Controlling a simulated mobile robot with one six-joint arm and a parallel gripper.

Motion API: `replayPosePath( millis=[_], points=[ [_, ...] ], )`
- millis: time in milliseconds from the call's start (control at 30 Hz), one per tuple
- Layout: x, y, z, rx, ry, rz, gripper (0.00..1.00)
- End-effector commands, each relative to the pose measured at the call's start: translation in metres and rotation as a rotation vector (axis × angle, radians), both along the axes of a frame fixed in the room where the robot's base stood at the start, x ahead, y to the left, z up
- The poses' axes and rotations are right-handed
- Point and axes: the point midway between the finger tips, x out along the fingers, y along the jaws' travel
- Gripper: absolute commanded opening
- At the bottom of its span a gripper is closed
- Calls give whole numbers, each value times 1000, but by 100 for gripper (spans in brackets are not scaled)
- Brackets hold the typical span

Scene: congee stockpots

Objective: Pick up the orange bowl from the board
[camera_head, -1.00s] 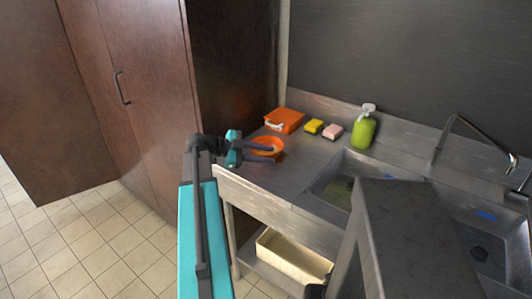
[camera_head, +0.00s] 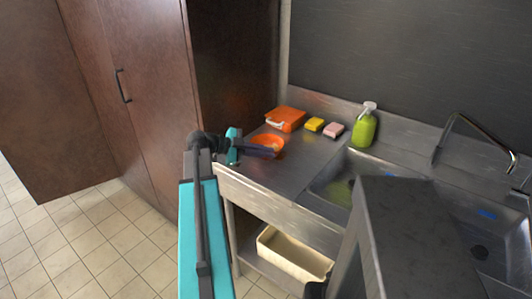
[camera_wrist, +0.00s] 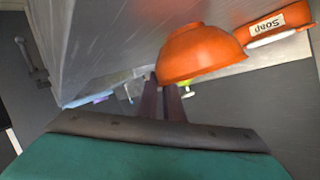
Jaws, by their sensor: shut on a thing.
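The orange bowl (camera_head: 266,139) is at the left part of the grey metal board (camera_head: 296,177), beside the sink. My gripper (camera_head: 273,153) reaches in from the left, and its dark fingers cross the front of the bowl. In the wrist view the bowl (camera_wrist: 203,57) shows large, just beyond and to the right of the fingertips (camera_wrist: 166,84). The fingers are shut on the bowl's near side; the exact contact is partly hidden. I cannot tell whether the bowl touches the board or is just clear of it.
An orange soap box (camera_head: 285,118), a yellow sponge (camera_head: 314,124), a pink sponge (camera_head: 334,130) and a green soap bottle (camera_head: 364,130) stand along the back. The sink (camera_head: 335,190) lies right. A brown cabinet (camera_head: 150,80) stands left. A cream bin (camera_head: 290,256) is below.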

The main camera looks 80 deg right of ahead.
Motion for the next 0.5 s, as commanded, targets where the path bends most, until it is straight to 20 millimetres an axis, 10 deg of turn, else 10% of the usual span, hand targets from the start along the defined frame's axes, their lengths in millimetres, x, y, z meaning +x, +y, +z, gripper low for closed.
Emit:
replayPosePath(
  millis=[500],
  points=[
    [0,0,26,-3,-1,0,0]
  ],
)
